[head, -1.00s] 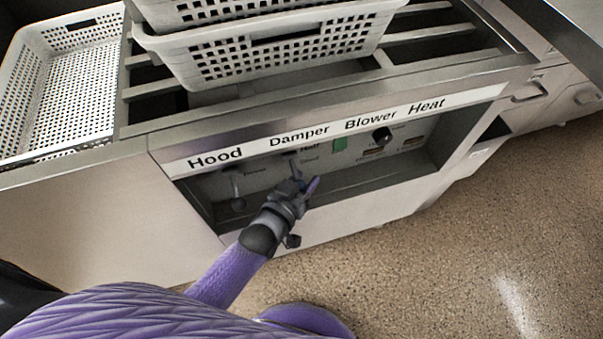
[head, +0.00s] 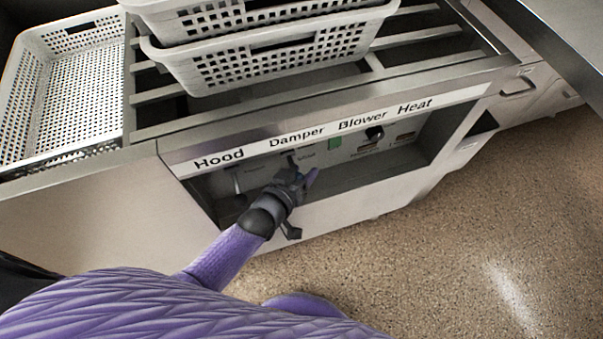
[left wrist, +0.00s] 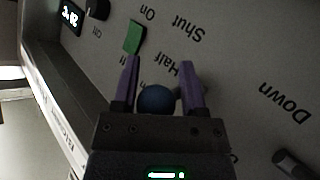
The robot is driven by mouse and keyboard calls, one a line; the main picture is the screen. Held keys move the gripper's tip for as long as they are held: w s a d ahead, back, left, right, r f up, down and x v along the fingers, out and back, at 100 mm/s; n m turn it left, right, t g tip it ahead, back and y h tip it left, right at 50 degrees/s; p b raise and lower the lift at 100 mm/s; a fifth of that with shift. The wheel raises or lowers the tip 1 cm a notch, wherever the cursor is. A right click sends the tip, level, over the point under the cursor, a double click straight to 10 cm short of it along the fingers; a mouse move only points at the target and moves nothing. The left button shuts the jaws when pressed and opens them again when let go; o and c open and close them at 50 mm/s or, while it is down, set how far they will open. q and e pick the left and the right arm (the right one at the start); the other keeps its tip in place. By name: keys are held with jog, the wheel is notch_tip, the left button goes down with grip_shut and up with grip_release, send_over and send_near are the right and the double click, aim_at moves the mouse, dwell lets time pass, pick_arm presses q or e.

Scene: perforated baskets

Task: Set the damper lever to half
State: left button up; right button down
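The control panel is recessed under a label strip reading Hood, Damper, Blower, Heat. My left gripper (head: 301,180) is at the panel below the Damper label. In the left wrist view its two purple fingers (left wrist: 160,62) stand apart on either side of a blue ball knob (left wrist: 156,99), apparently the damper lever's end. A small gap seems to show beside the knob. The word Half is printed between the fingers and Shut beyond them. The lever's shaft and exact setting are largely hidden by my gripper. My right gripper is not in view.
The hood lever (head: 236,180) is left of my gripper; its end (left wrist: 292,163) shows near the word Down. A green switch (head: 334,143) and black knob (head: 375,133) are to the right. White perforated baskets (head: 270,55) stand above on rails. Open floor lies lower right.

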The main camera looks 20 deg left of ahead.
pick_arm(q)
jog(key=shift+o, duration=1.3)
jog(key=shift+s+f, duration=0.1)
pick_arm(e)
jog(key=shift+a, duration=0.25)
pick_arm(q)
jog(key=p+v, duration=0.5)
jog(key=v, duration=0.5)
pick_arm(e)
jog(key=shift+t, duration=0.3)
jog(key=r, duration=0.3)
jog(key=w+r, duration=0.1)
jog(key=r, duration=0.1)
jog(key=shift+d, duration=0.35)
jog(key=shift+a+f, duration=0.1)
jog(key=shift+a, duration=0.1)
